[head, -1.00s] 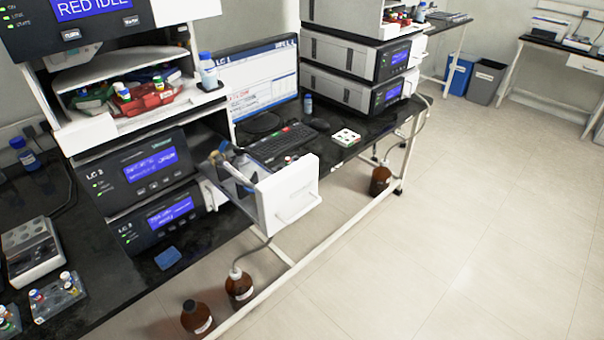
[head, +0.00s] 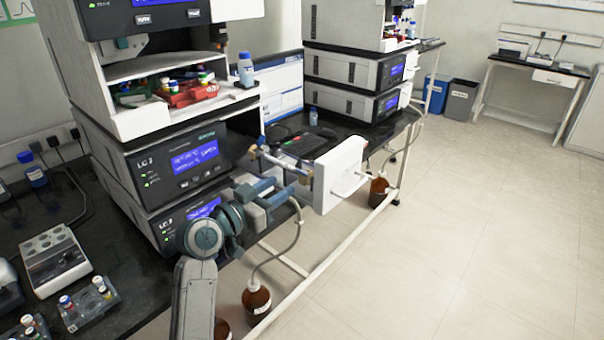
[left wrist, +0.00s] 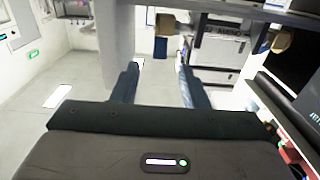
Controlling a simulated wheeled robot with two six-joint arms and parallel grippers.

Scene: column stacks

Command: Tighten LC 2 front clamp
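The white-fronted drawer (head: 340,175) stands open at the right side of the stacked LC 2 (head: 183,162) unit. Two tan clamp ends show at it: a front clamp (head: 305,178) close to the drawer's white front and a rear one (head: 253,152) farther in. My left gripper (head: 284,187) is open, its blue-grey fingers pointing at the front clamp. In the left wrist view the fingers (left wrist: 158,72) are apart and empty, with the front clamp (left wrist: 165,24) just beyond and between the tips. Contact is not visible. The drawer's inside is mostly hidden. My right gripper is out of view.
A blue-capped bottle (head: 245,69) and a red tray of vials (head: 190,92) sit on the shelf above. A monitor (head: 280,80) and keyboard (head: 303,144) are behind the drawer. A brown bottle (head: 256,300) stands on the floor below. Floor to the right is clear.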

